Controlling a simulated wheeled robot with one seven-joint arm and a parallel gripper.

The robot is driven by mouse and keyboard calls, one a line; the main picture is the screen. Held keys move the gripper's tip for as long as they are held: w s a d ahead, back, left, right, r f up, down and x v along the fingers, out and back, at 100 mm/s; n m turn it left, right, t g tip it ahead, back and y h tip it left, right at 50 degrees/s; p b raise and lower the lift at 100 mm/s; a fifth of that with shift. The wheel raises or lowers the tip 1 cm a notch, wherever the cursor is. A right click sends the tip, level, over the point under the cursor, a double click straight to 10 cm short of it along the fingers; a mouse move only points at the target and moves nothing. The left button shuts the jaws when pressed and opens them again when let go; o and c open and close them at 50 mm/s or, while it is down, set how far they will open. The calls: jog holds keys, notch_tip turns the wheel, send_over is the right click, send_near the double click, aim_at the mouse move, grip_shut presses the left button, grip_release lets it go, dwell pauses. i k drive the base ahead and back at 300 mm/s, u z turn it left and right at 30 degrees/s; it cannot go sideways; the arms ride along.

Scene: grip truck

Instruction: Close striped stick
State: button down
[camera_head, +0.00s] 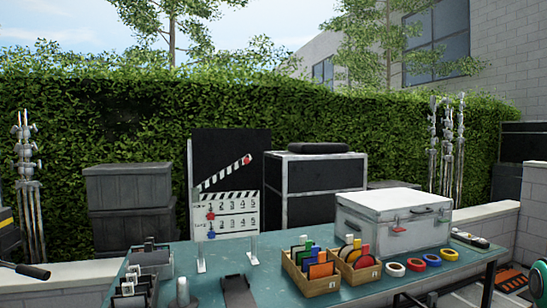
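A clapperboard (233,219) stands upright on the far side of the teal table, held by white supports. Its white face carries rows of numbers and a red and a blue marker. The striped stick (222,174) is raised, slanting up to the right from the hinge at the left end. A red knob (247,159) sits at its upper tip. A wedge of open space separates it from the striped top edge of the board. My gripper is not in view.
The teal table (290,285) holds two wooden boxes (312,287) of coloured items, a white case (394,221), several tape rolls (433,260) and grey holders (150,262) at left. A dark flat item (238,291) lies before the clapperboard. Dark cases stand behind.

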aim_at(245, 160)
jog(key=u, duration=0.3)
jog(key=i, duration=1.1)
jog(key=u, duration=0.7)
